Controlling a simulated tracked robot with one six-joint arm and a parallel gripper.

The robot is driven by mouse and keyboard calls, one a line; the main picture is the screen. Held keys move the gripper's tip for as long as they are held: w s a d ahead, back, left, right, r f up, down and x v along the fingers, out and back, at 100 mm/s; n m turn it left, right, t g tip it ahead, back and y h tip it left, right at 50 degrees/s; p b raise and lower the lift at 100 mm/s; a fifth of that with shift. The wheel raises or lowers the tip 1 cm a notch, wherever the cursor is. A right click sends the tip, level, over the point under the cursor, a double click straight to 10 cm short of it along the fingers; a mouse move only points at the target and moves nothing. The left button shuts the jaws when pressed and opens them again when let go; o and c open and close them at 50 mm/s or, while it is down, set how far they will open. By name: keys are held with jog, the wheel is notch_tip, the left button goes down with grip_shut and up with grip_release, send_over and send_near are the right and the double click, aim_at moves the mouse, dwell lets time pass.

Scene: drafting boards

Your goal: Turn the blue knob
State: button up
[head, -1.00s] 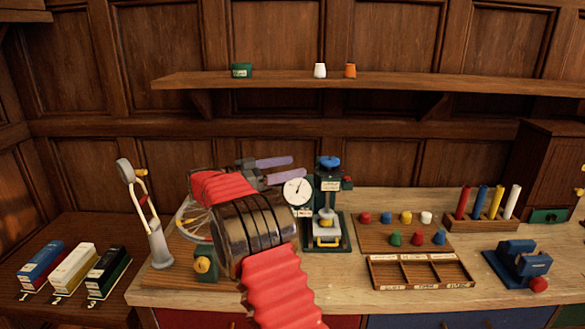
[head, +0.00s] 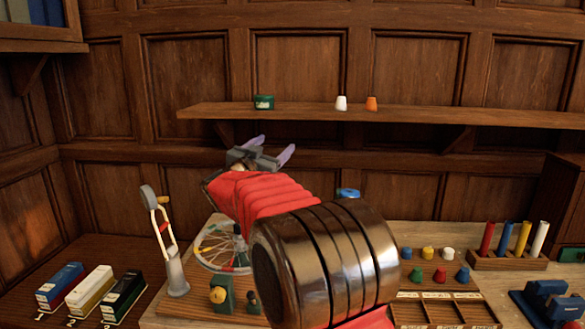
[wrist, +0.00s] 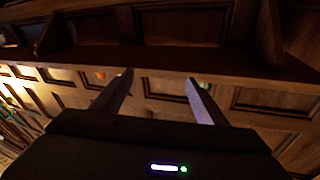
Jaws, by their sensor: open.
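A blue knob (head: 347,193) shows just above my dark metal arm link in the head view. The green press that it tops is hidden behind my arm. My gripper (head: 271,148) is open and empty, up and left of the blue knob, in front of the wall below the shelf. In the wrist view the two purple-grey fingers of my gripper (wrist: 159,77) are apart with nothing between them. I cannot make out the blue knob in the wrist view.
A shelf (head: 400,115) with a green tub (head: 264,102) and white and orange cups runs along the wall. A spoked wheel (head: 222,250) and a lamp-like stand (head: 170,240) are at left. Coloured pegs and a divided tray (head: 445,312) are at right.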

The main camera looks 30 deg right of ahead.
jog(key=s+a+n+t+y, duration=0.2)
jog(key=s+a+n+y, duration=0.25)
jog(key=a+y, duration=0.35)
jog(key=s+a+n+t+y, duration=0.2)
jog(key=s+a+n+y, duration=0.25)
jog(key=a, duration=0.55)
jog(key=s+a+f+n+g+y, duration=0.2)
jog(key=s+a+f+g, duration=0.15)
jog(key=s+f, duration=0.4)
jog(key=s+a+f+n+g+y, duration=0.2)
jog(key=s+a+f, duration=0.25)
jog(key=s, duration=0.55)
jog(key=s+d+f+g, duration=0.1)
jog(key=s+f+g, duration=0.1)
jog(key=s+f, duration=0.4)
jog(key=s+d+f+g+h, duration=0.1)
jog(key=s+d+f+g, duration=0.1)
jog(key=s+f, duration=0.4)
jog(key=s+g, duration=0.1)
jog(key=s, duration=0.4)
jog(key=shift+s+d, duration=0.15)
jog(key=shift+s, duration=0.15)
jog(key=shift+h, duration=0.25)
jog(key=shift+c, duration=0.4)
